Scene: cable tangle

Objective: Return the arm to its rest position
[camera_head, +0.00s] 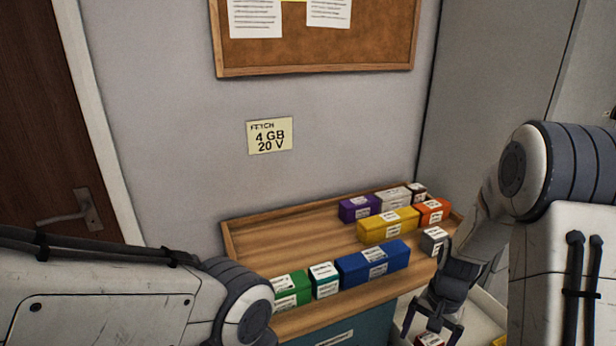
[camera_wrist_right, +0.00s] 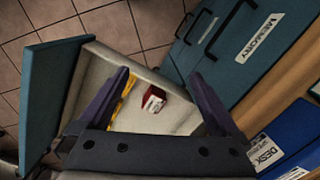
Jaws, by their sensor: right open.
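My right arm reaches in from the right in the head view. Its gripper (camera_head: 432,328) points down past the front right of the wooden shelf top. In the right wrist view the right gripper (camera_wrist_right: 158,92) is open, with nothing between its fingers. Below it, inside a pale-lined open drawer or bin (camera_wrist_right: 98,70), lies a small dark red box (camera_wrist_right: 153,98) with a white label. A yellow item (camera_wrist_right: 124,95) lies beside it, partly hidden by a finger. My left arm comes in from the left in the head view; its gripper is not visible.
The wooden top (camera_head: 300,240) holds several labelled boxes, among them blue (camera_head: 373,263), green (camera_head: 290,288), yellow (camera_head: 388,225), purple (camera_head: 359,208) and orange (camera_head: 432,211). A grey box (camera_head: 433,241) stands near the right gripper. A wall note (camera_head: 270,136) reads "FETCH 4 GB 20 V".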

